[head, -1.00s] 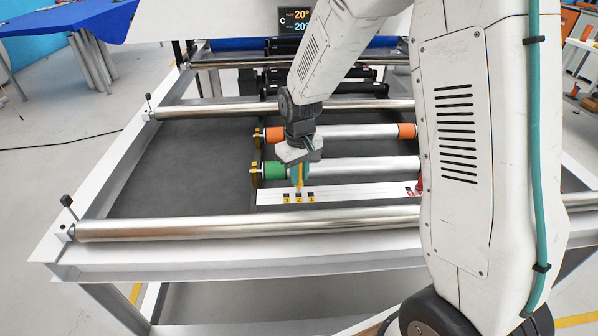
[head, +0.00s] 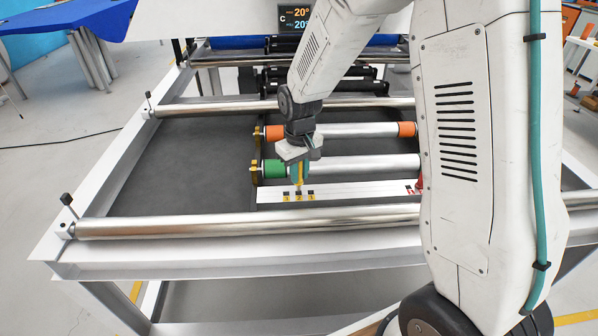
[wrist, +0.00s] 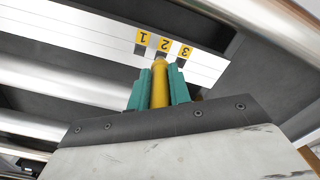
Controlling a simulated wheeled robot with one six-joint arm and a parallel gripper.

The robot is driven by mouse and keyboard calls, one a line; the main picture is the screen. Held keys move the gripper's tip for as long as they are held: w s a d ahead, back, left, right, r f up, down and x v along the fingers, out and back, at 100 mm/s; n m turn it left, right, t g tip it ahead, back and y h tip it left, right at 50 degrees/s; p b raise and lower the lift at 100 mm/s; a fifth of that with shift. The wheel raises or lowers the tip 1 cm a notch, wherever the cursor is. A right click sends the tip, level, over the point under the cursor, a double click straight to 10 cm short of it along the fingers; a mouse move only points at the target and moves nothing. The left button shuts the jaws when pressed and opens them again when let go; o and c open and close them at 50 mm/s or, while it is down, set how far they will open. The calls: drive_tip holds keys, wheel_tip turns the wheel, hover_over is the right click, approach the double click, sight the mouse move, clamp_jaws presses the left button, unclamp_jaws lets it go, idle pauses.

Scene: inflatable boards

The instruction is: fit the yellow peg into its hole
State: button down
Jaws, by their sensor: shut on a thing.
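The yellow peg (wrist: 159,86) is held upright between the teal fingers of my gripper (wrist: 158,90) in the wrist view. In the head view my gripper (head: 299,172) is over the white strip (head: 350,190), with the yellow peg (head: 299,177) pointing down. The strip has dark square holes with yellow labels 3, 2 and 1. The peg's tip is at the middle hole, labelled 2 (wrist: 164,44). I cannot tell whether the tip is inside the hole or just above it, since the gripper and peg hide part of it.
A roller with a green end (head: 274,169) lies just behind the strip, and one with orange ends (head: 355,132) lies farther back. A long metal roller (head: 240,222) crosses in front. A red thing (head: 419,184) is at the strip's right end. Dark bed is clear at left.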

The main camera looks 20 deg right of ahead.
drive_tip(key=shift+f, duration=2)
drive_tip(key=c, duration=1.2)
unclamp_jaws()
wheel_tip(320, 180, up, 8)
drive_tip(key=shift+f, duration=0.1)
